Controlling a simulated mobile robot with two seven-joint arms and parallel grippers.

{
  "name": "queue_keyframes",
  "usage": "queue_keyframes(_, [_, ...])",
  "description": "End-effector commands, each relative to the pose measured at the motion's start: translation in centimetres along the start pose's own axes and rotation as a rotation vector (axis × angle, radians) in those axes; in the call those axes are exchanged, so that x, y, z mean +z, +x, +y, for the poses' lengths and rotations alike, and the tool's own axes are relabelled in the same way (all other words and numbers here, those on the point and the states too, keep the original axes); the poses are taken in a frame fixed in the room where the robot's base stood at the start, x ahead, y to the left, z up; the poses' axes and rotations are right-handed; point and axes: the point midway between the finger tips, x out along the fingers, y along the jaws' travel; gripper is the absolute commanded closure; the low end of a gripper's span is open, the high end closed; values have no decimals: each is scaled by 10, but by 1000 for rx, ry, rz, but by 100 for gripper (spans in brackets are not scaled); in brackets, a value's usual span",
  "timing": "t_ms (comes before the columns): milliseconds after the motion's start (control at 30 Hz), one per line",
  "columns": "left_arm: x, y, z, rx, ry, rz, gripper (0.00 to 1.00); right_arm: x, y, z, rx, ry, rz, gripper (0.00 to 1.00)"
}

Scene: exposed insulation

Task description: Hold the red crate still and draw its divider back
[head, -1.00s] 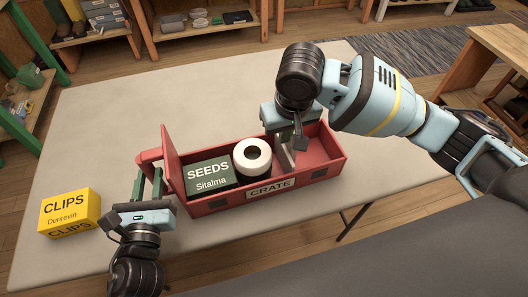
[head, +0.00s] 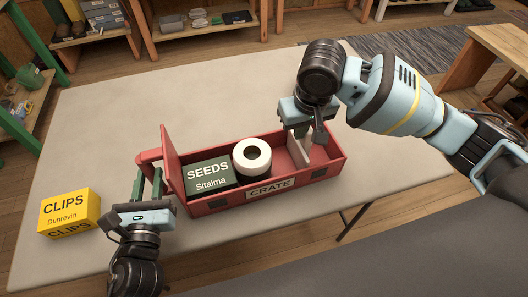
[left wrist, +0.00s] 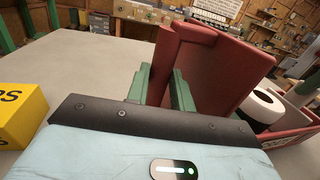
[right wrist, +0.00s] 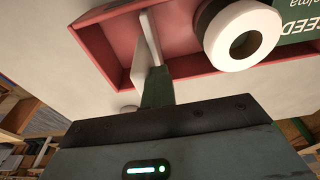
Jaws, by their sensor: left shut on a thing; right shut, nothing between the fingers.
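The red crate (head: 215,207) stands on the table, with a tall end wall and a handle (head: 149,156) at its left end. My left gripper (head: 148,176) is shut on the handle; in the left wrist view its green fingers flank the red handle (left wrist: 161,65). The pale divider (head: 300,152) stands upright across the crate's right part. It also shows in the right wrist view (right wrist: 140,58). My right gripper (head: 300,130) is shut and empty, its fingertips down in the crate beside the divider, on the tape roll's side. Whether they touch is hard to tell.
A green SEEDS box (head: 209,177) and a white tape roll (head: 252,156) sit in the crate left of the divider. A yellow CLIPS box (head: 69,212) stands on the table (head: 110,120) at the left. The table behind the crate is clear.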

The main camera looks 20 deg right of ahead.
Motion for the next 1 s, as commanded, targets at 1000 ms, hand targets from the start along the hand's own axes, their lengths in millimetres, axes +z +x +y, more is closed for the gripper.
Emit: queue_keyframes(1000, [-10,-2,1,4,0,22,100,2,3,35,5,1,-8,100])
